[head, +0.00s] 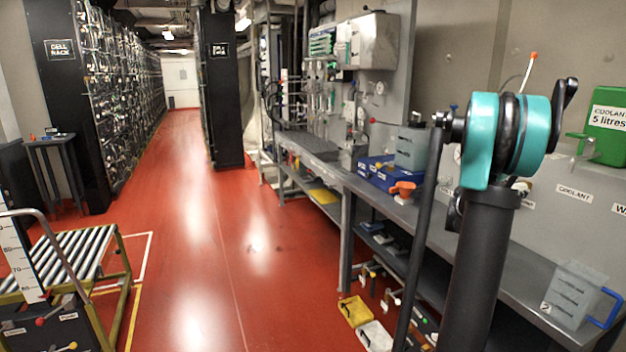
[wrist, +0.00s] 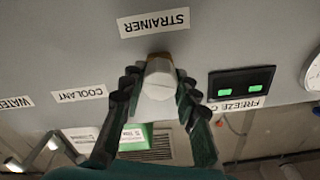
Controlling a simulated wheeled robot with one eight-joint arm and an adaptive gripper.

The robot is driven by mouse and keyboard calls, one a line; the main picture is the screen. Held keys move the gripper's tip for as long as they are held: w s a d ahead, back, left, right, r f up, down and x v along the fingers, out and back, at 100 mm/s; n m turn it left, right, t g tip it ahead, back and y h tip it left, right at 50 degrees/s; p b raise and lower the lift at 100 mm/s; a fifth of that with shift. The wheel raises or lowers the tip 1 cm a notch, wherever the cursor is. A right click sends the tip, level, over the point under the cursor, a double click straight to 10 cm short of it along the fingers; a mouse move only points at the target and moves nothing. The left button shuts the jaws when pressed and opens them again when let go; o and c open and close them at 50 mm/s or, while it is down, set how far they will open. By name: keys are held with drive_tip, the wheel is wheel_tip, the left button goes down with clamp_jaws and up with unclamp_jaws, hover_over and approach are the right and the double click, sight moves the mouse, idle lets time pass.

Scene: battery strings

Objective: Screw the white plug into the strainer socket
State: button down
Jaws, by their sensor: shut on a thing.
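The white plug (wrist: 159,82) is between the dark fingers of my gripper (wrist: 157,88) in the wrist view. The fingers are shut on its sides. The plug's far end is at the grey panel, just below the STRAINER label (wrist: 153,22). A brownish-orange edge (wrist: 161,55) shows behind the plug, at the place of the strainer socket. The socket itself is mostly hidden by the plug, so I cannot tell how deep the plug sits. In the head view my arm covers this spot.
A dark display with green lights (wrist: 243,82) sits right of the gripper on the panel. COOLANT (wrist: 80,93) and WATER labels are to the left. In the head view, a bench (head: 425,210) carries a blue box (head: 378,172) and a clear jug (head: 578,296). The red floor is open.

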drive_tip(key=c, duration=1.1)
unclamp_jaws()
drive_tip(key=shift+o, duration=0.3)
drive_tip(key=shift+a, duration=0.2)
drive_tip(key=v, duration=0.4)
drive_tip(key=shift+s+a, duration=0.25)
drive_tip(key=shift+a, duration=0.05)
drive_tip(key=s+a+f+n+g+y, duration=0.1)
drive_tip(key=s+a+f+n+y, duration=0.4)
drive_tip(key=a, duration=0.9)
drive_tip(key=s+a+f+n+y, duration=0.6)
drive_tip(key=s+a+f, duration=0.6)
drive_tip(key=s+a, duration=0.1)
drive_tip(key=s+a+f+n+g+y, duration=0.1)
drive_tip(key=s+a+f+n+y, duration=0.4)
drive_tip(key=s+a+f, duration=0.4)
drive_tip(key=s+a+n, duration=0.1)
drive_tip(key=a, duration=0.5)
drive_tip(key=shift+a+n+g+y, duration=0.3)
